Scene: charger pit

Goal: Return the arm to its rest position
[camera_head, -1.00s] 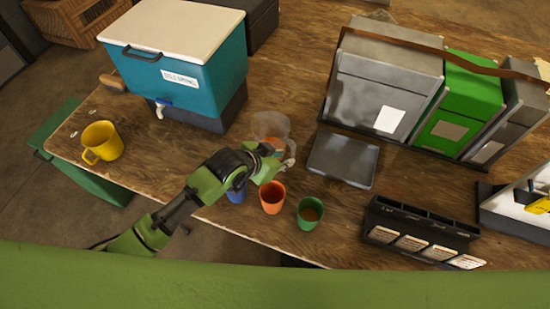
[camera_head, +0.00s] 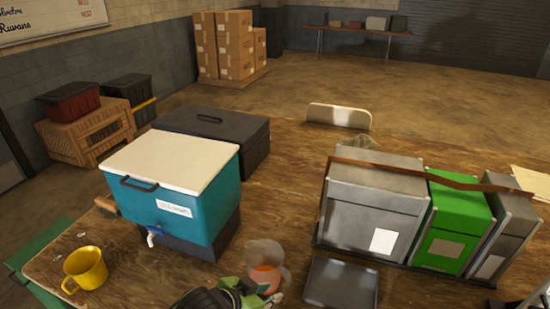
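My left arm, green and black, comes in at the bottom edge of the head view. Its gripper (camera_head: 266,298) is partly cut off by the frame edge, close to the clear pitcher (camera_head: 264,254), which has orange contents. I cannot tell whether the fingers touch the pitcher or whether they are open. My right gripper is not in view.
A blue cooler (camera_head: 168,190) stands left, a yellow mug (camera_head: 86,268) at lower left. A grey tray (camera_head: 341,287) lies right of the pitcher, before the grey and green bins (camera_head: 452,225). A black case (camera_head: 215,132) sits behind the cooler.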

